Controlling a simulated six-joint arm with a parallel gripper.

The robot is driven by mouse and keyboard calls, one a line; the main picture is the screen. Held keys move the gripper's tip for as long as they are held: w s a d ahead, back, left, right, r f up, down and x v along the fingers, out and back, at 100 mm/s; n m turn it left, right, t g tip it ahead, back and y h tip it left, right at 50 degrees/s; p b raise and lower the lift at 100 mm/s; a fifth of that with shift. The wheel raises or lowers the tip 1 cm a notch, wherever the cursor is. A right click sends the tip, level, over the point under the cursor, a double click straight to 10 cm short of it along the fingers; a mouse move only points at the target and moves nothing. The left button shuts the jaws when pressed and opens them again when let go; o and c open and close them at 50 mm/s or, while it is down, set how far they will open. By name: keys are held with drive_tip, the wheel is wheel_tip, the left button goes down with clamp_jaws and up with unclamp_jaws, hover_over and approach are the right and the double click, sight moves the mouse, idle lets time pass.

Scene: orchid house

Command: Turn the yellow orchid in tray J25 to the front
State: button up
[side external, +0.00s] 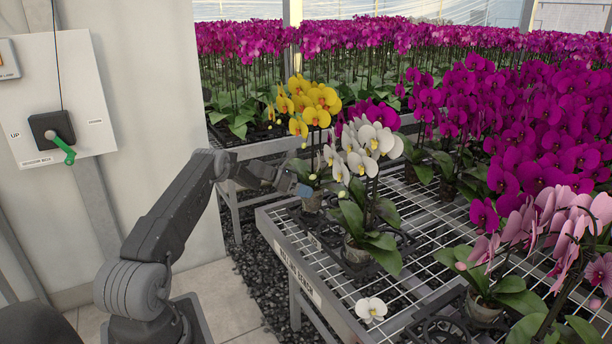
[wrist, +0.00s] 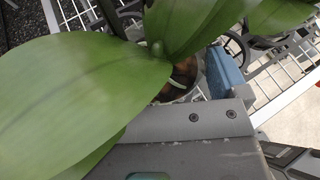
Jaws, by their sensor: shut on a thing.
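My gripper (side external: 297,188) reaches in from the left at pot height and is shut on the pot. In the wrist view, the pot (wrist: 186,82) sits beside a blue finger pad (wrist: 224,73), under large green leaves (wrist: 85,95). The other finger is mostly hidden there. I cannot read a J25 label.
The white orchid (side external: 366,150) stands close in front, its pot (side external: 356,252) in a black holder. A loose white bloom (side external: 370,309) lies on the wire bench (side external: 335,290). Pink orchids (side external: 545,225) stand right. A wall panel with a green-handled switch (side external: 62,150) is at left.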

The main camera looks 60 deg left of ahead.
sight(305, 200)
drive_tip(key=shift+f, duration=2.15)
wheel_tip(305, 200, up, 16)
drive_tip(key=s+a+f, duration=0.1)
drive_tip(key=s+a, duration=0.4)
drive_tip(key=s, duration=0.6)
drive_tip(key=w+d+f, duration=0.1)
drive_tip(key=w+f, duration=0.2)
drive_tip(key=f, duration=0.1)
drive_tip(key=w+d+f, duration=0.2)
drive_tip(key=w+f, duration=0.2)
drive_tip(key=w+d+f, duration=0.2)
drive_tip(key=w+f, duration=0.2)
drive_tip(key=shift+f, duration=1.95)
drive_tip(key=shift+f, duration=0.15)
